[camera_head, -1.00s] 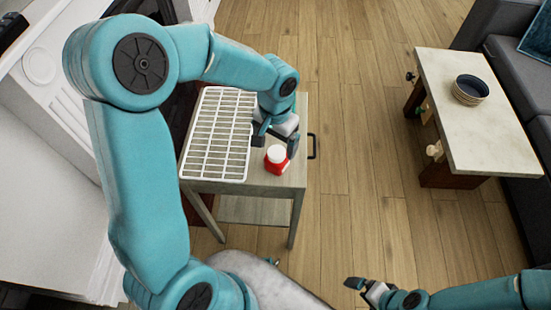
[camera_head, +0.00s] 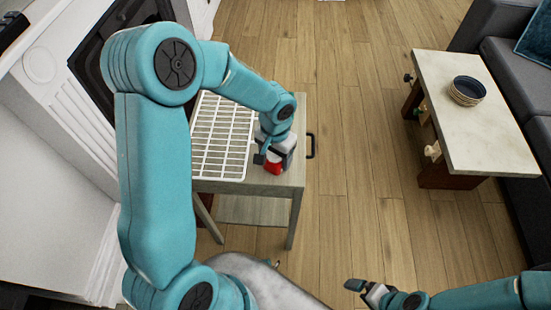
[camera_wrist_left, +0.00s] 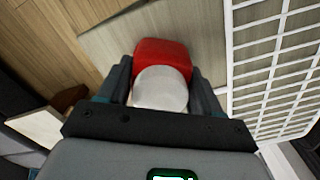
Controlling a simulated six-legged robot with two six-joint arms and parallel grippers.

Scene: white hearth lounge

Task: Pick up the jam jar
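The jam jar is red with a white lid. In the head view the jam jar (camera_head: 273,169) stands on the small grey side table (camera_head: 270,187), mostly hidden by my left gripper (camera_head: 274,160). In the left wrist view the jar (camera_wrist_left: 162,55) sits between the two dark fingers of my left gripper (camera_wrist_left: 162,88). The fingers are apart, one on each side of the jar; whether they touch it I cannot tell. My right gripper (camera_head: 358,290) is at the bottom of the head view, away from the table; its fingers are too small to judge.
A white wire rack (camera_head: 222,135) lies on the table beside the jar. A dark handle (camera_head: 311,145) sticks out at the table's right side. A low table (camera_head: 480,130) with stacked bowls (camera_head: 467,91) stands at the right. The wooden floor between is clear.

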